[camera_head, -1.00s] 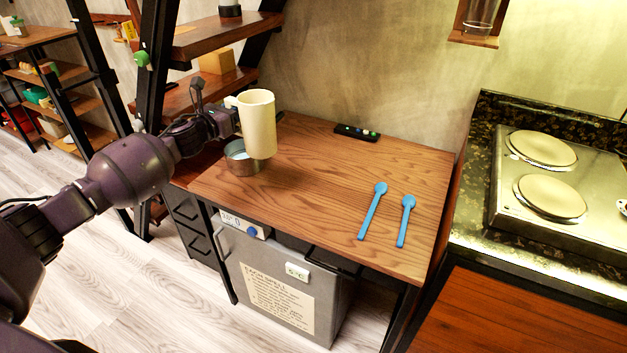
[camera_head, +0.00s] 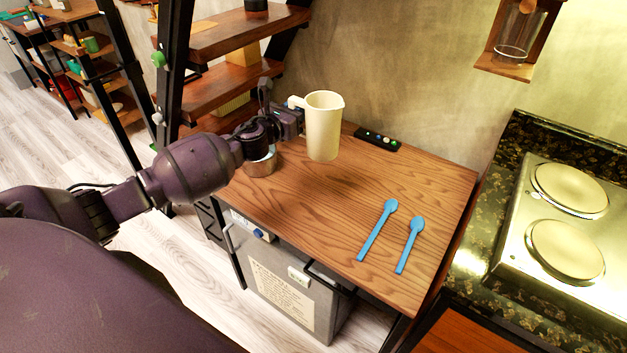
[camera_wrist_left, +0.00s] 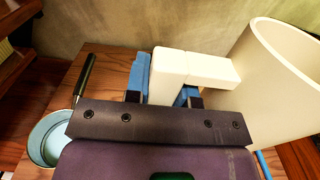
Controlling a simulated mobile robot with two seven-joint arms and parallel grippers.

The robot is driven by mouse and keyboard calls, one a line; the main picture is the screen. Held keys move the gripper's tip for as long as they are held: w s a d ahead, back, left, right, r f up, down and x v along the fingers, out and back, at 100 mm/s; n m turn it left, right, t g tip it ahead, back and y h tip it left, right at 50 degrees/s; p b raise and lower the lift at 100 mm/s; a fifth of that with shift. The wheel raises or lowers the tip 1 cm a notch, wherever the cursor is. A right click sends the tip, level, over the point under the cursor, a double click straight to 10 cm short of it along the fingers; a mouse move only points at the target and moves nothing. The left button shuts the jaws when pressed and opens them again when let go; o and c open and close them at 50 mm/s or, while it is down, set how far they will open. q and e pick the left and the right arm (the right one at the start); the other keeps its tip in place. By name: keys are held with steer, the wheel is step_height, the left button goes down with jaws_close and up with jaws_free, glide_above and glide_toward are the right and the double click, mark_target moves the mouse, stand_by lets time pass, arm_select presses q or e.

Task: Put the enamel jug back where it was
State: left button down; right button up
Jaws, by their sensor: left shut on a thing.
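The cream enamel jug (camera_head: 323,128) hangs upright above the wooden table (camera_head: 330,215), with its handle toward the left. My left gripper (camera_head: 298,108) is shut on the jug's handle. In the left wrist view the gripper (camera_wrist_left: 165,85) has its blue-padded fingers on either side of the handle, and the jug's body (camera_wrist_left: 275,85) shows at the right. A shadow lies on the table below the jug. My right gripper is not in view.
A metal pot (camera_head: 262,163) stands at the table's left, partly behind my arm. Two blue spoons (camera_head: 378,228) (camera_head: 409,245) lie at the right. A black strip with buttons (camera_head: 377,139) lies near the wall. A hotplate (camera_head: 565,225) stands farther right. The table's middle is clear.

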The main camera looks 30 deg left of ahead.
arm_select(q)
step_height(320, 180, down, 18)
steer(key=b, duration=0.6)
steer(key=shift+w+d+f, duration=0.1)
steer(key=shift+f, duration=0.15)
steer(key=shift+f+b, duration=0.15)
steer(key=shift+b, duration=0.2)
steer(key=c, duration=1.4)
jaws_free()
steer(key=o, duration=0.4)
steer(key=shift+o, duration=0.2)
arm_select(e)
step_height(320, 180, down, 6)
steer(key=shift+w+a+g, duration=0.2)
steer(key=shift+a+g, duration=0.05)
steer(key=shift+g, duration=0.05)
